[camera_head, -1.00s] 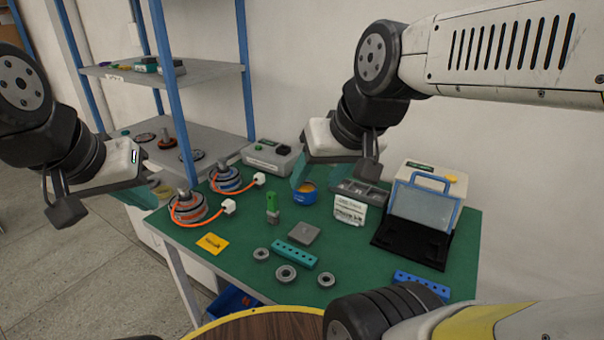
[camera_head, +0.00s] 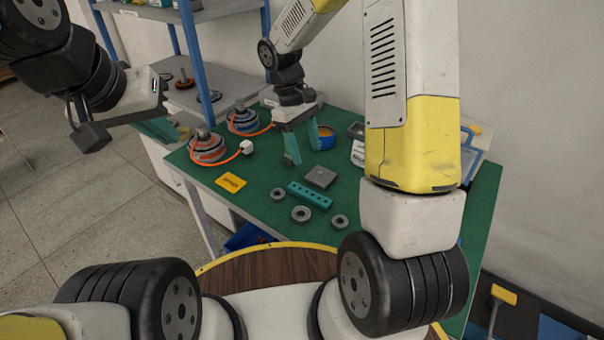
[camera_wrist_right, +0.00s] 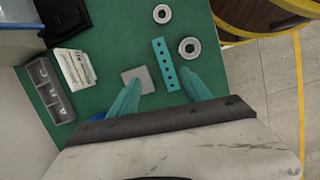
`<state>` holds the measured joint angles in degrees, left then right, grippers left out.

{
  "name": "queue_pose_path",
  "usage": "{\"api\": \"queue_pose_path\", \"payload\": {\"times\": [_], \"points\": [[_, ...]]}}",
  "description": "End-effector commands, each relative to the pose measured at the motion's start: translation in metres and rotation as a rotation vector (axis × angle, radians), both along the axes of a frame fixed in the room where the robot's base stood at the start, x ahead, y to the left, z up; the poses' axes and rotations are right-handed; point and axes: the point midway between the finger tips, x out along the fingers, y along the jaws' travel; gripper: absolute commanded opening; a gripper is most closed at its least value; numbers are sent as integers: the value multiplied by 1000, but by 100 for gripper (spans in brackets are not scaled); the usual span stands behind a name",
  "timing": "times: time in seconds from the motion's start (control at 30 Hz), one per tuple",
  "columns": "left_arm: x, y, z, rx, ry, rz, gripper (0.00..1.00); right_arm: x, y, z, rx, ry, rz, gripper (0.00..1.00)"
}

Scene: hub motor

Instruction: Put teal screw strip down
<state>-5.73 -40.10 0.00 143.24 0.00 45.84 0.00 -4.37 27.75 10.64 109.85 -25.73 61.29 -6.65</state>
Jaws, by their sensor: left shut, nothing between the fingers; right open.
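The teal screw strip (camera_head: 309,195) lies flat on the green table, between the grey square plate and the metal rings. It also shows in the right wrist view (camera_wrist_right: 165,64), just beyond the fingertips and touching neither. My right gripper (camera_head: 302,150) is open and empty above the table, left of the blue cup; its teal fingers also show in the right wrist view (camera_wrist_right: 160,80). My left gripper (camera_head: 158,128) is shut and empty, off the table's left side by the shelf; its fingers are partly hidden.
The grey plate (camera_head: 320,177) and several metal rings (camera_head: 301,214) lie near the strip. A grey divided bin (camera_wrist_right: 47,90) shows in the right wrist view.

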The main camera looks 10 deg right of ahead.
Motion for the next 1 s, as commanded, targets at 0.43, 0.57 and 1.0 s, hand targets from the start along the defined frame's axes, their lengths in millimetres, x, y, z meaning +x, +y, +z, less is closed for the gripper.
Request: {"api": "queue_pose_path", "payload": {"times": [0.43, 0.57, 1.0], "points": [[0, 0, 0, 0, 0, 0, 0, 10, 8, -78, -46, 134, 107, 56], [0, 0, 0, 0, 0, 0, 0, 5, 4, -92, -46, 133, 106, 56], [0, 0, 0, 0, 0, 0, 0, -13, -7, -138, -45, 132, 105, 56]]}}
